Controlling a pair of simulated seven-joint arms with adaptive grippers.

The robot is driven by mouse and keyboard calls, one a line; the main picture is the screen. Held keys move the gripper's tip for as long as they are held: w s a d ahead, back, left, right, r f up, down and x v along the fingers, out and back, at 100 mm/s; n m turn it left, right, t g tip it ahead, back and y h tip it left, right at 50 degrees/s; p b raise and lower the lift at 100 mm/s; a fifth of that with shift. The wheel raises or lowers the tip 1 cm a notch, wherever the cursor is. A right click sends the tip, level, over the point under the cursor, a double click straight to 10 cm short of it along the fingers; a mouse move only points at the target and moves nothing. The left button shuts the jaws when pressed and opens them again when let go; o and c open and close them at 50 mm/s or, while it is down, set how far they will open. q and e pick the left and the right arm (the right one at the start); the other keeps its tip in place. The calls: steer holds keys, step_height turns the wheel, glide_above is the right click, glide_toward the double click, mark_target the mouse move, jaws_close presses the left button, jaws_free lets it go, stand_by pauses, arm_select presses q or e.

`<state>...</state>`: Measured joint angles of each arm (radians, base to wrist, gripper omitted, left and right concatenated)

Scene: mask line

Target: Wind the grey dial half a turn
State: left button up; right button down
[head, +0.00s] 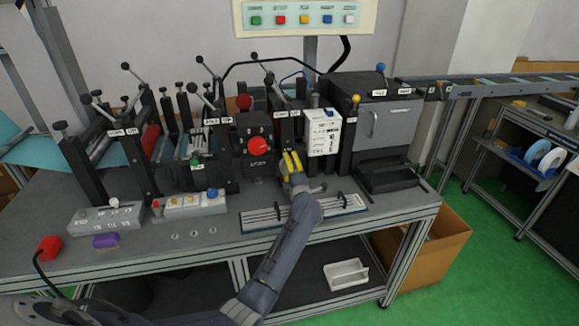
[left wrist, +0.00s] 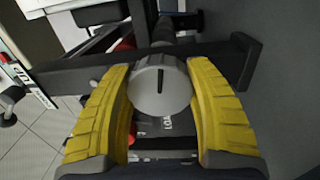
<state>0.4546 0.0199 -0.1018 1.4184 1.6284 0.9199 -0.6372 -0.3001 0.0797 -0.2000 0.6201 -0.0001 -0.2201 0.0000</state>
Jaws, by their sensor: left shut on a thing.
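The grey dial (left wrist: 160,86) is round, with a dark pointer line that runs nearly straight up and down in the left wrist view. My left gripper (left wrist: 160,100) has its two yellow ribbed fingers on either side of the dial and is shut on it. In the head view my left gripper (head: 291,162) is at the front of the machine, right of the large red button. There the dial is hidden by my gripper. My right gripper is not in view.
A large red button (head: 258,146) on a black box is close to the left of my gripper. A white labelled panel (head: 323,133) stands close to its right. A slotted rail tray (head: 260,217) lies below my forearm. Levers and posts crowd the left.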

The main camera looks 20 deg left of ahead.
arm_select(q)
steer(key=shift+r, duration=0.1)
steer(key=o, duration=1.2)
steer(key=shift+o, duration=0.2)
steer(key=v, duration=1.2)
